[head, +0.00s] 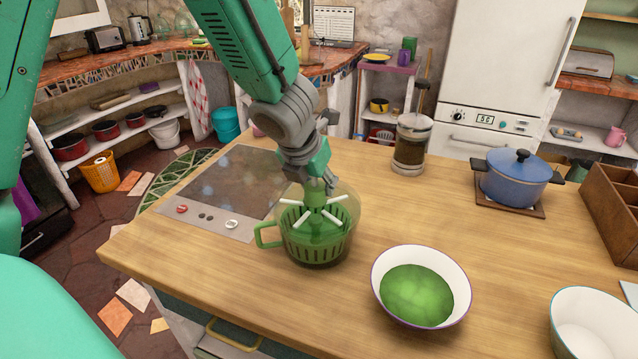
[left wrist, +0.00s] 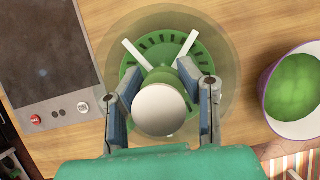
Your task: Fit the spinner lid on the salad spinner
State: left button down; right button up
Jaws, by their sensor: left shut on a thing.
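The salad spinner (head: 316,248) is a clear bowl with a green slotted basket and a green side handle, upright on the wooden counter. Its green basket also shows in the left wrist view (left wrist: 202,62). The spinner lid (head: 299,203) is a clear dome with white spokes, over the spinner's mouth. In the left wrist view its pale round knob (left wrist: 159,110) sits between my fingers. My left gripper (head: 318,186) points down and is shut on this knob; it also shows in the left wrist view (left wrist: 165,98). I cannot tell whether the lid's rim touches the bowl. My right gripper is out of view.
A white bowl with green contents (head: 454,267) stands close to the right of the spinner. A cooktop (head: 222,190) lies to the left. A French press (head: 411,146) and a blue pot (head: 517,180) stand farther back. Another white bowl (head: 590,312) is at the lower right.

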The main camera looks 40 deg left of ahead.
aim_at(308, 210)
pick_arm(q)
jog(key=shift+f, duration=0.15)
jog(key=shift+f+b, duration=0.2)
jog(key=shift+b, duration=0.1)
jog(key=c, duration=1)
grip_release()
jog(key=shift+r, duration=0.15)
jog(key=shift+s+r, duration=0.15)
jog(key=shift+r, duration=0.3)
jog(key=shift+v, duration=5.4)
